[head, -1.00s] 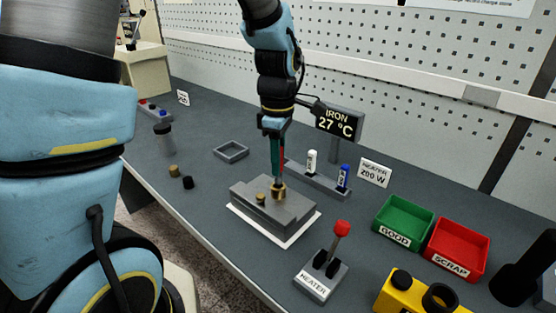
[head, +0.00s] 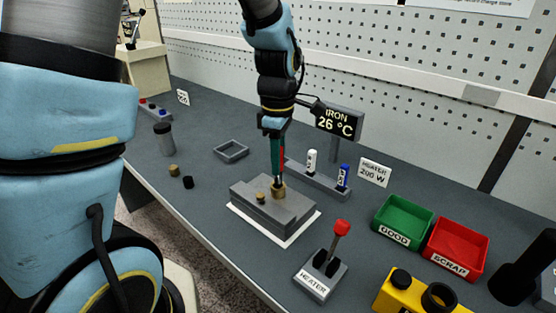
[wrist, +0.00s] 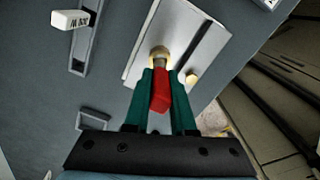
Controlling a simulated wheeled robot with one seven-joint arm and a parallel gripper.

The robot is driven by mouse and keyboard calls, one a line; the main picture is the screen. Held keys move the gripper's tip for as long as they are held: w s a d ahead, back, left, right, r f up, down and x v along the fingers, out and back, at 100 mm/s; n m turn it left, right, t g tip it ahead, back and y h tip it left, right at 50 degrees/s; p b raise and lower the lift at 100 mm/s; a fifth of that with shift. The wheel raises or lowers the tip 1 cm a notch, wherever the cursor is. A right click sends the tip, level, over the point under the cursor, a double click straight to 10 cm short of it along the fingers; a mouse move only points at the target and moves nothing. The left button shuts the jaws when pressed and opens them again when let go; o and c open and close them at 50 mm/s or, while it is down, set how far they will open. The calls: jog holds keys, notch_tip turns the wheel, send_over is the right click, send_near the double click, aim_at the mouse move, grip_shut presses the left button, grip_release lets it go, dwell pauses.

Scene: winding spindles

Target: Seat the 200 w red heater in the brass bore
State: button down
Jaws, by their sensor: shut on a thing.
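My gripper (head: 278,178) points down over the grey block (head: 270,218) and is shut on the red heater (wrist: 160,92). The heater's red body sits between the green fingers in the wrist view, and a thin red strip of it shows in the head view. Its grey metal end (wrist: 161,65) points at the brass bore (wrist: 159,52). In the head view the brass bore (head: 278,191) is directly below the fingertips, and the heater's lower end meets or enters its mouth. How deep it sits is hidden by the fingers.
A rack behind the block holds a white heater (head: 312,161) and a blue heater (head: 343,176). A small brass piece (head: 261,196) stands on the block. A red-knobbed heater lever (head: 342,228), green bin (head: 405,220) and red bin (head: 458,250) are to the right. The display reads 26 °C.

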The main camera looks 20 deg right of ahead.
aim_at(278, 182)
jog(key=shift+f+b, duration=1.1)
jog(key=shift+f, duration=0.7)
dwell(2.1)
jog(key=c, duration=0.7)
grip_release()
jog(key=shift+r, duration=0.1)
notch_tip(278, 182, up, 11)
jog(key=shift+f+b, duration=0.15)
jog(key=shift+b, duration=0.65)
jog(key=a+f+m, duration=0.2)
jog(key=a+m, duration=0.1)
jog(key=a, duration=0.5)
jog(key=w+a+f+m+t, duration=0.1)
jog(key=a+f+m, duration=0.2)
jog(key=a, duration=0.6)
jog(key=a+f+m, duration=0.3)
jog(key=a+m, duration=0.2)
jog(key=a, duration=0.3)
jog(key=shift+w+a+f+t, duration=0.15)
jog(key=shift+a+f+t, duration=0.05)
jog(key=shift+t, duration=0.1)
